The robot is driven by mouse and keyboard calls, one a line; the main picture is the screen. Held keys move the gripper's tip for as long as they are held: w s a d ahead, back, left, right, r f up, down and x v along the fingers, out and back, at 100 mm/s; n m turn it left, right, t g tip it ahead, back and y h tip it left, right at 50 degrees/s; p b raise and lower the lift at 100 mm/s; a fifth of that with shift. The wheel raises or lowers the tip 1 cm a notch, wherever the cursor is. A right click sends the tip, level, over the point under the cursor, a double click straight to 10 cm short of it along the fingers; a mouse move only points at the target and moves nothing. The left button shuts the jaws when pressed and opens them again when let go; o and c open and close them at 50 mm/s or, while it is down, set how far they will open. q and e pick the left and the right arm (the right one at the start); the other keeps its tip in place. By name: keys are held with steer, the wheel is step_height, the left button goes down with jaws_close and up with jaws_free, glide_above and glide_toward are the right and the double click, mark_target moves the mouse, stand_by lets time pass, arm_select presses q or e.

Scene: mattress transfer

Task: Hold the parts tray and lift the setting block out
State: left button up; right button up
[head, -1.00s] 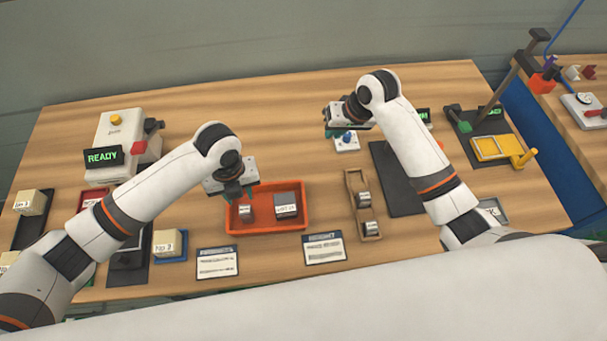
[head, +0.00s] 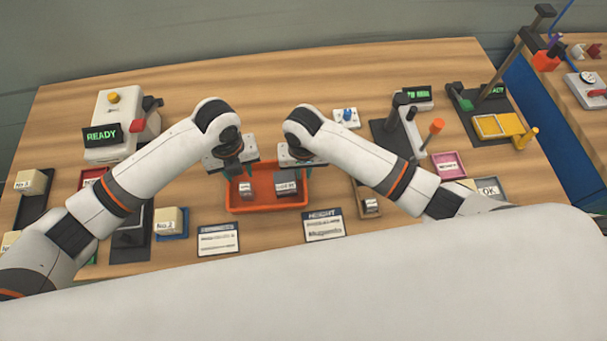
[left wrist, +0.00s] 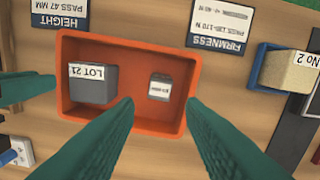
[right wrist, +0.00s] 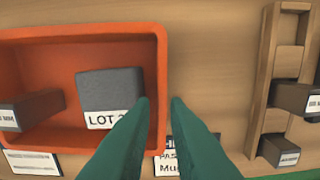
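The orange parts tray (head: 265,208) lies on the bench; its inside shows in the left wrist view (left wrist: 125,122) and part of it in the right wrist view (right wrist: 90,33). In it sit a larger dark grey block marked LOT 21 (left wrist: 92,85) and a smaller grey block (left wrist: 160,82), which looks like the setting block; its label is too small to read. My left gripper (left wrist: 160,103) is open and empty over the tray's back rim. My right gripper (right wrist: 161,101) is narrowly open, its fingertips either side of the tray's right wall; contact is unclear.
A wooden holder (right wrist: 266,75) with similar grey blocks stands right of the tray. Two cards, FIRMNESS (head: 217,239) and HEIGHT (head: 323,225), lie in front. A READY machine (head: 112,125) stands back left, a gauge stand (head: 393,125) at right.

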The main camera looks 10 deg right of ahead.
steer(key=shift+f, duration=1.95)
steer(key=shift+c, duration=0.4)
